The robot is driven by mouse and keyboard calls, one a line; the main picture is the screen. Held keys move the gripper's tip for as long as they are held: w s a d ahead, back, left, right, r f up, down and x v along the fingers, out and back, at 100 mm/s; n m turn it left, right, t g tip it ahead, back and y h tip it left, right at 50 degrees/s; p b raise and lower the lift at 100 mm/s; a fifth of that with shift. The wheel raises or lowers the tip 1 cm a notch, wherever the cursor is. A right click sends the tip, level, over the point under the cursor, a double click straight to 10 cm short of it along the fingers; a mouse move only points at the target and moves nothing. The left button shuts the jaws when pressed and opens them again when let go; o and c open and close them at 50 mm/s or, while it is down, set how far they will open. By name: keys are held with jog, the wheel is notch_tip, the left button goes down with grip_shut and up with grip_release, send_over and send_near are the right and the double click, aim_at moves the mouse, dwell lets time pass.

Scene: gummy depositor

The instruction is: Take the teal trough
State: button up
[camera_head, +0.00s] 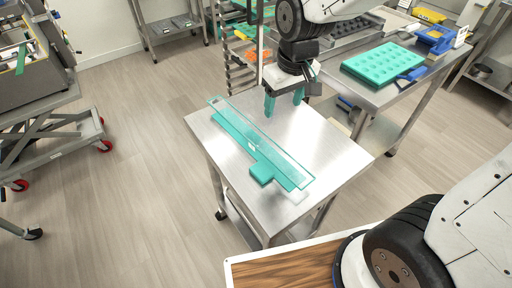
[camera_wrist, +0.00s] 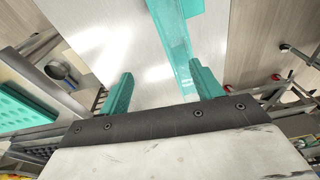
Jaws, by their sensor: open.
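The long teal trough (camera_head: 243,136) lies diagonally on a small steel table, with a clear-looking strip along it and a teal block (camera_head: 262,173) at its near end. In the wrist view the trough (camera_wrist: 173,42) runs down from the top edge towards the right finger, and its lower end is partly hidden there. My gripper (camera_head: 284,101) has two teal fingers pointing down. It is open and empty, above the table and to the right of the trough's far half in the head view. It also shows in the wrist view (camera_wrist: 161,78).
The steel table (camera_head: 335,157) is otherwise mostly bare. A second steel bench at the back right holds a teal mould (camera_head: 382,63) and a blue and yellow item (camera_head: 437,38). A rack (camera_head: 238,60) stands behind the table. A wheeled cart is at the left, with open floor between.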

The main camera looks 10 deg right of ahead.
jog(key=n, duration=0.2)
send_over(253, 139)
jog(key=f, duration=0.9)
jog(key=shift+s+d, duration=0.2)
jog(key=shift+s, duration=0.15)
jog(key=f, duration=0.7)
jog(key=shift+w+a+f, duration=0.1)
jog(key=shift+w+f, duration=0.1)
jog(key=shift+f, duration=0.15)
jog(key=c, duration=0.7)
jog(key=shift+r, duration=0.1)
jog(key=shift+r, duration=0.5)
jog(key=r, duration=0.2)
jog(key=shift+s+a+r, duration=0.2)
jog(key=shift+s+r, duration=0.15)
jog(key=shift+s, duration=0.05)
jog(key=s+a, duration=0.2)
jog(key=s, duration=0.2)
jog(key=s+a, duration=0.2)
jog(key=s, duration=0.2)
jog(key=s+a+r, duration=0.1)
jog(key=s+a, duration=0.1)
jog(key=s, duration=0.2)
jog(key=shift+s+a+r, duration=0.1)
jog(key=shift+s+a, duration=0.3)
jog(key=shift+s, duration=0.35)
